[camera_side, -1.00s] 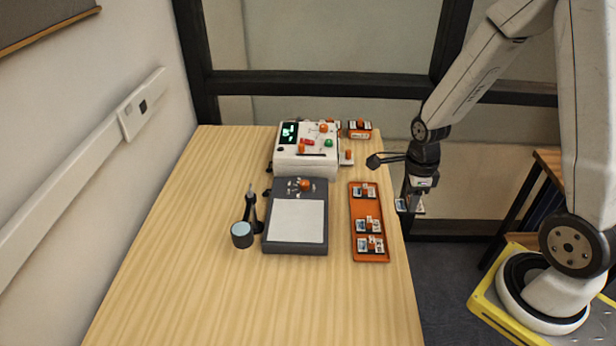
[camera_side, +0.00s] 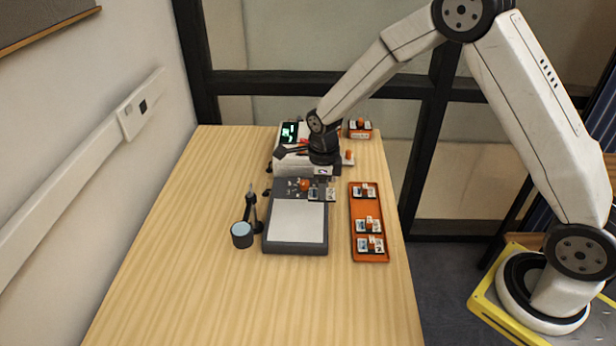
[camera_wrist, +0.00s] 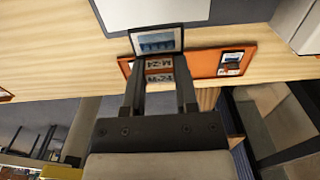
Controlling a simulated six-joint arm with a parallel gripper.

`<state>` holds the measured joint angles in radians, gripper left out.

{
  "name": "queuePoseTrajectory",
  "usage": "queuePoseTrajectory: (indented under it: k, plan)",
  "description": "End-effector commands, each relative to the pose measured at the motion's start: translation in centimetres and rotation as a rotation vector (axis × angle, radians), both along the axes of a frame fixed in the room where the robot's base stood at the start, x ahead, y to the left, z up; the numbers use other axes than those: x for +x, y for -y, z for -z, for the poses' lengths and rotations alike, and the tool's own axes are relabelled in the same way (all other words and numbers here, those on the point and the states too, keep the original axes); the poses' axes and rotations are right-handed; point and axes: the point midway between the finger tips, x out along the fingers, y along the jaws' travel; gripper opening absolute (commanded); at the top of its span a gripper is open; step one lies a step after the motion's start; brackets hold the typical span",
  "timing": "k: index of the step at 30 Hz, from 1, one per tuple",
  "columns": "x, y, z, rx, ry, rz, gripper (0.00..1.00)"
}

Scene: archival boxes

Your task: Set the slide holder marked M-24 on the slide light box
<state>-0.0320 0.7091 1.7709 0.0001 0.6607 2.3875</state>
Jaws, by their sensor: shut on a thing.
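My gripper (camera_side: 321,180) is shut on the slide holder marked M-24 (camera_wrist: 158,66). In the wrist view the holder sits between both fingers, its orange body and "M-24" label showing and a framed slide picture (camera_wrist: 156,40) beyond it. In the side view the held holder (camera_side: 322,194) hangs over the upper right part of the slide light box (camera_side: 297,222), a dark box with a pale panel. It looks above the box, but I cannot tell the gap. An orange knob (camera_side: 305,185) stands on the box's back end, left of the holder.
An orange tray (camera_side: 369,205) with several slide holders lies to the right. A white device (camera_side: 290,163) stands behind the light box, partly hidden by my arm. A black stand with a round lens (camera_side: 242,234) is at the left. The table front (camera_side: 250,300) is clear.

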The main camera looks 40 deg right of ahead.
Motion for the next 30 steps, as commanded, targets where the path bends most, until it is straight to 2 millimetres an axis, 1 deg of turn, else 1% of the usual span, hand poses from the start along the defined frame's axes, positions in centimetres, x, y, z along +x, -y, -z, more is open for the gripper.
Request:
queuePoseTrajectory:
  k: [1,3,6,9,19,30]
  plan:
    - [0.6,-0.9,0.2,0.000,-0.001,-0.003,0.00]
    - [1.3,-1.7,0.3,0.000,0.000,-0.002,0.00]
    - [2.0,-2.7,0.4,0.000,-0.001,-0.002,0.00]
    - [2.3,-3.1,0.4,0.000,0.000,0.000,0.00]
    - [2.4,-3.3,0.7,0.000,-0.001,0.001,0.00]
    - [2.4,-3.3,2.7,0.000,-0.001,0.001,0.00]
